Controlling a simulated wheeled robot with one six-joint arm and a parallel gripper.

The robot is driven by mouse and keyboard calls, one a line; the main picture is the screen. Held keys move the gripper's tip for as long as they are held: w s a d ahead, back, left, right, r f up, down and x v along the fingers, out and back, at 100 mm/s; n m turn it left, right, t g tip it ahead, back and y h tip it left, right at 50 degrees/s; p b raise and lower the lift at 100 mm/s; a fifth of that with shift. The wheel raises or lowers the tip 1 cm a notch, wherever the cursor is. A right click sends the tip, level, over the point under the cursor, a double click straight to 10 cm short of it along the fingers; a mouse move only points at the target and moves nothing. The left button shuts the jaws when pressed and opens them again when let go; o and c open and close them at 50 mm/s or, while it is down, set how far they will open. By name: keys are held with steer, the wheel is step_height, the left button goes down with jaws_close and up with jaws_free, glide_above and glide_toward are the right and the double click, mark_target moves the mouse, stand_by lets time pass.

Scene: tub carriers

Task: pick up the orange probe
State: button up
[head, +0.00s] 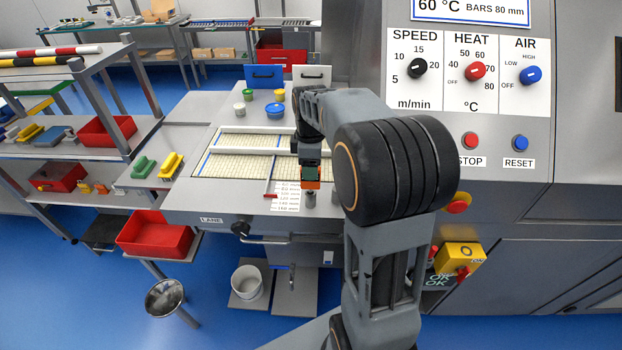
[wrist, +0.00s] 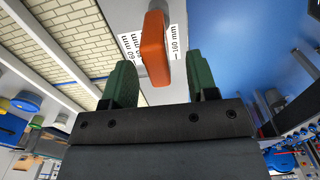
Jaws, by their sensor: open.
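The orange probe (head: 311,185) shows as a small orange block near the front edge of the machine's bed, with a grey cylindrical part below it. In the wrist view the orange probe (wrist: 152,50) lies between and beyond the green fingertips, with gaps on both sides. My gripper (head: 310,173) is open, pointing down just over the probe. In the wrist view my gripper (wrist: 161,72) has its two green fingers apart, with nothing held. The probe's lower part is partly hidden.
A white scale label (head: 286,197) lies left of the probe. A mesh bed (head: 232,163) in a pale frame is behind it. The control panel (head: 468,75) rises at right. Small pots, including a blue-lidded one (head: 275,111), stand at the back. A red tray (head: 155,234) is lower left.

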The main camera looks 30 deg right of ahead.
mark_target(310, 188)
steer(key=shift+w+f+p, duration=0.1)
steer(key=shift+f+p, duration=0.4)
steer(key=shift+f, duration=1.95)
jaws_close()
